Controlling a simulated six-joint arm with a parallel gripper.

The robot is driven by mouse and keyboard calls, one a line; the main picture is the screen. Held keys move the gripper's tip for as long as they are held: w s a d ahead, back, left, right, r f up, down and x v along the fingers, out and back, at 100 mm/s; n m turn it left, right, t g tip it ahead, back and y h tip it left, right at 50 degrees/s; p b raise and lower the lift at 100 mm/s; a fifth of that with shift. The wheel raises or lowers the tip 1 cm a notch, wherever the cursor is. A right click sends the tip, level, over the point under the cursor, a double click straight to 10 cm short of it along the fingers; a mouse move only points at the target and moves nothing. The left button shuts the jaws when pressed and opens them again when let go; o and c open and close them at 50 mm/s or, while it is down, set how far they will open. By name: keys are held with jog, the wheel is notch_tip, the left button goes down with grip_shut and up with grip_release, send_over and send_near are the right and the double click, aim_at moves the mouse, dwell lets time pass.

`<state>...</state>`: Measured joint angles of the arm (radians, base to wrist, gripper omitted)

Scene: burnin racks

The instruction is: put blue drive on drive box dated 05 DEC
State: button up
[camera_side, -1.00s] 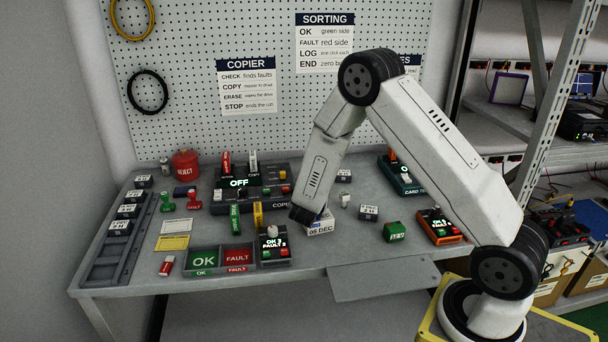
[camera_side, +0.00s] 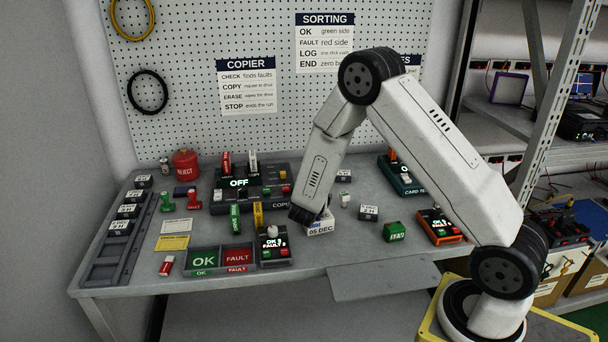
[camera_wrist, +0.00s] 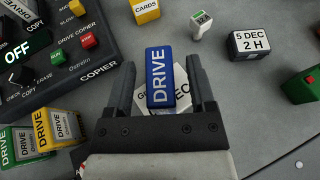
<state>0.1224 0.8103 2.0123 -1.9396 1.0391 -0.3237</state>
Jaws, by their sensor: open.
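The blue drive (camera_wrist: 159,77), marked DRIVE, lies on top of the white box dated 05 DEC (camera_wrist: 183,97) in the wrist view. In the side view the box (camera_side: 320,226) stands near the middle of the bench, and my arm's end hides most of its top. My gripper (camera_wrist: 162,72) is open, with one finger on each side of the blue drive. Narrow gaps seem to show between fingers and drive. The drive covers much of the box's label. I cannot tell from the side view whether the drive rests flat.
The drive copier (camera_wrist: 70,45), showing OFF, is left of the box. Yellow (camera_wrist: 55,128) and green (camera_wrist: 20,145) drives stand near it. A 5 DEC 2 H block (camera_wrist: 256,45) is to the right. A green block (camera_side: 394,231) and an orange-edged device (camera_side: 440,226) stand further right.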

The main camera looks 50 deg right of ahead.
jog(key=v, duration=1.1)
jog(key=shift+s+a, duration=0.2)
jog(key=shift+a, duration=0.1)
jog(key=s+a+m+g+y, duration=0.2)
jog(key=s+m+g+y, duration=0.3)
jog(key=s+m, duration=0.45)
jog(key=s+a+r+m+t+y, duration=0.1)
jog(key=s+a+m+t+y, duration=0.1)
jog(key=a+m+y, duration=0.5)
jog(key=m, duration=0.6)
jog(key=shift+s+a+r+t, duration=0.25)
jog(key=shift+a+r+t, duration=0.05)
jog(key=shift+a+r, duration=0.1)
